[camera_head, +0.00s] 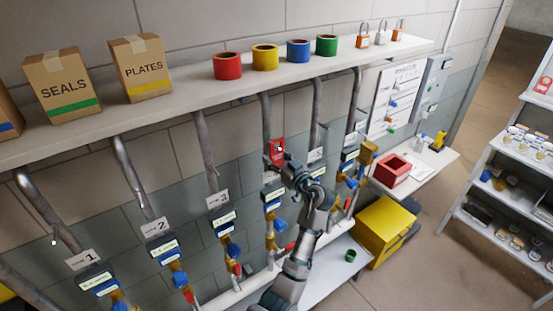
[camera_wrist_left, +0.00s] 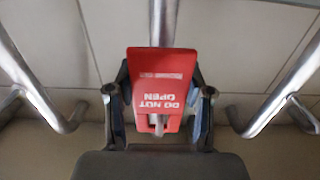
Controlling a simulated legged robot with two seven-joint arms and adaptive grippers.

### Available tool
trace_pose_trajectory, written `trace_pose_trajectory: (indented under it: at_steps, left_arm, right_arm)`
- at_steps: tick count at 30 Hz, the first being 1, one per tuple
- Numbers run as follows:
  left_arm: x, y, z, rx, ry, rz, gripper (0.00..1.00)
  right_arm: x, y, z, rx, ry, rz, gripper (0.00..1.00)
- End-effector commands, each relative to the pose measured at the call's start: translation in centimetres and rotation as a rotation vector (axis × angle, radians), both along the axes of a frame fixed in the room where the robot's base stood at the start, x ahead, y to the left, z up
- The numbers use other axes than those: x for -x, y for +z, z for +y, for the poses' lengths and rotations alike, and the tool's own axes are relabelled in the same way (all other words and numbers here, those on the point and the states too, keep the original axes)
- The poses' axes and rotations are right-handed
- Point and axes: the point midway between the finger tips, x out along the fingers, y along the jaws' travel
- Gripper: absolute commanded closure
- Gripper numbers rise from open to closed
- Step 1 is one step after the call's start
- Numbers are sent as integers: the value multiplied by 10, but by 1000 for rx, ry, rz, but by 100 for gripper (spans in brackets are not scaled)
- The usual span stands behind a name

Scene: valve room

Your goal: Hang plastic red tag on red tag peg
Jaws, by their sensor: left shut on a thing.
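The red tag (camera_head: 277,150) is in my left gripper (camera_head: 289,170), in front of a grey wall pipe above one of the valves. In the left wrist view the tag (camera_wrist_left: 162,65) reads "DO NOT OPEN" upside down. The fingers of the left gripper (camera_wrist_left: 160,108) are shut on its two sides. A small grey part shows at the tag's lower middle; I cannot tell if it is a peg or pipe seen through a hole. A white board (camera_head: 392,100) with small coloured pieces hangs farther right; I cannot make out a red tag peg on it. My right gripper is not in view.
A shelf (camera_head: 190,92) with boxes, tape rolls and padlocks runs above the pipes. Numbered valves line the wall. A red open box (camera_head: 391,169) stands on a small side shelf, above a yellow case (camera_head: 384,228).

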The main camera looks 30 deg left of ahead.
Motion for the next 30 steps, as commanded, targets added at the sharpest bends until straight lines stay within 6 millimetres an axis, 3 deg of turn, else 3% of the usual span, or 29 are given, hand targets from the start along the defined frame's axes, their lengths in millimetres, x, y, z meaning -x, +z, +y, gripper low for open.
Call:
trace_pose_trajectory:
  at_steps: [30]
  left_arm:
    - [20,-1,-49,0,-1,1,88]
  right_arm:
    - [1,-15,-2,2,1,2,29]
